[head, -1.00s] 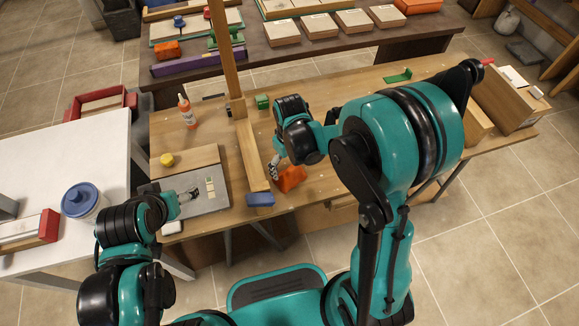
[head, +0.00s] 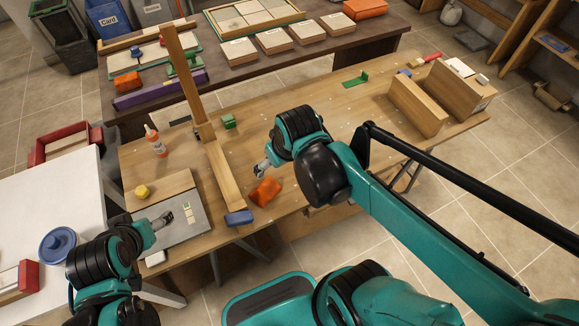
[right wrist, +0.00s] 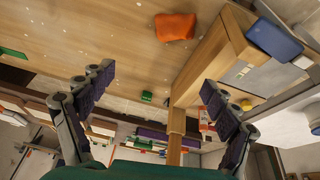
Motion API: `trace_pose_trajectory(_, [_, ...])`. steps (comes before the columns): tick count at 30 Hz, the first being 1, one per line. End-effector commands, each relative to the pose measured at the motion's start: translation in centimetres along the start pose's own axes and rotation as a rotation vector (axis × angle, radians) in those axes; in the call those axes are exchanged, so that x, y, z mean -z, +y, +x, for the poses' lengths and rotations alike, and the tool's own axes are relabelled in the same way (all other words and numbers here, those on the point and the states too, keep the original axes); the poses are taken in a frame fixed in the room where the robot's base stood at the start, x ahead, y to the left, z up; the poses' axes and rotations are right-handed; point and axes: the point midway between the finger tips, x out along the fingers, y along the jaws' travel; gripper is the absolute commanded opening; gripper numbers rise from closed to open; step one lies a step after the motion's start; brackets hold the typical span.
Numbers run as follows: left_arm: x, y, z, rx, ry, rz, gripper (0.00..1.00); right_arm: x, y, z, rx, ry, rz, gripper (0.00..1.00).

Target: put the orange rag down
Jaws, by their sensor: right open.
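The orange rag (head: 265,191) lies crumpled on the wooden table, just right of the upright frame's long wooden foot. In the right wrist view the rag (right wrist: 175,26) lies beyond my fingertips, with nothing gripping it. My right gripper (head: 262,168) hangs near the rag, on its far side in the head view. In the right wrist view its two fingers (right wrist: 155,88) are spread wide with nothing between them. My left gripper (head: 166,217) is over the grey board on the left of the table; its fingers are too small to judge.
A blue block (head: 239,217) sits at the table's front edge, beside the wooden foot (head: 224,176). A green block (head: 228,121) and an orange-capped bottle (head: 155,141) stand farther back.

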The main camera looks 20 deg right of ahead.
Motion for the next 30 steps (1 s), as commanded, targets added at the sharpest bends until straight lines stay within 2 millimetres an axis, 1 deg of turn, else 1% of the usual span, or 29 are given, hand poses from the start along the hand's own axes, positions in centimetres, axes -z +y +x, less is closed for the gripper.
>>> trace_pose_trajectory(1, [0.0,0.0,0.0,0.000,0.000,0.000,0.75,-1.0,0.2,-0.9,-0.009,0.045,0.031,0.88])
trace_pose_trajectory(3, [0.0,0.0,0.0,0.000,0.000,0.000,0.75,-1.9,0.5,-1.7,-0.019,0.104,0.071,0.88])
trace_pose_trajectory(9, [0.0,0.0,0.0,0.000,0.000,0.000,0.75,-3.3,0.9,-2.8,-0.033,0.214,0.143,0.88])
trace_pose_trajectory(14, [0.0,0.0,0.0,0.000,0.000,0.000,0.75,-3.5,1.0,-3.0,-0.036,0.239,0.160,0.88])
trace_pose_trajectory(30, [0.0,0.0,0.0,0.000,0.000,0.000,0.75,-3.5,1.0,-3.0,-0.036,0.237,0.158,0.88])
